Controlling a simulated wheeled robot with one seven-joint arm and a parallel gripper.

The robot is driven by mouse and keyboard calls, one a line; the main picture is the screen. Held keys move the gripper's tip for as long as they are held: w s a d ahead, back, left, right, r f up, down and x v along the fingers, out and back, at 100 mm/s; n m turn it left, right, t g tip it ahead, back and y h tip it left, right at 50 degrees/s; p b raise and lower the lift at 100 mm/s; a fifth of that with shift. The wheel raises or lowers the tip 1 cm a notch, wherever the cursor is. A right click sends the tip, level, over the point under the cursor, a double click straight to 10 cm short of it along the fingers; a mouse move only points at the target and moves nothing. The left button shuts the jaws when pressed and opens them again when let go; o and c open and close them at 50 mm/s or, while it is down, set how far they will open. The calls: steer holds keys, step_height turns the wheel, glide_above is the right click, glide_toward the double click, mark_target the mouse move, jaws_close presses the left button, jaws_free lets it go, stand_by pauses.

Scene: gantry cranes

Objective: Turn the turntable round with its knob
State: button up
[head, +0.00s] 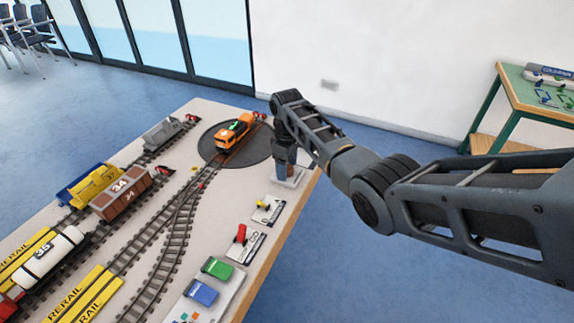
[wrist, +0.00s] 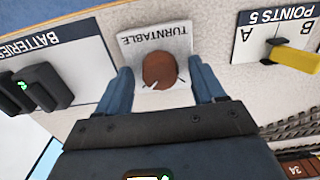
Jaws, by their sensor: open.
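The turntable (head: 207,143) is a dark round disc at the far end of the layout table, with an orange locomotive (head: 233,133) on it. Its knob (wrist: 160,70) is round and brown, on a white plate (wrist: 180,38) marked TURNTABLE, upside down in the wrist view. The plate also shows in the head view (head: 289,181), where the knob is hidden by my gripper (head: 286,160). In the wrist view my gripper (wrist: 163,80) is open, with one blue finger on each side of the knob. Gaps show between fingers and knob.
A yellow lever (wrist: 295,57) on a POINTS 5 plate and a BATTERIES plate (wrist: 50,55) with dark blocks flank the knob. Along the table edge are a red lever (head: 241,233), a green block (head: 217,267) and a blue block (head: 201,291). Wagons stand on tracks at left.

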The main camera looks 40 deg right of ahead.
mark_target(288, 167)
step_height(288, 167, up, 8)
steer(key=shift+f, duration=0.1)
stand_by(0.4)
steer(key=shift+s, duration=0.1)
stand_by(0.4)
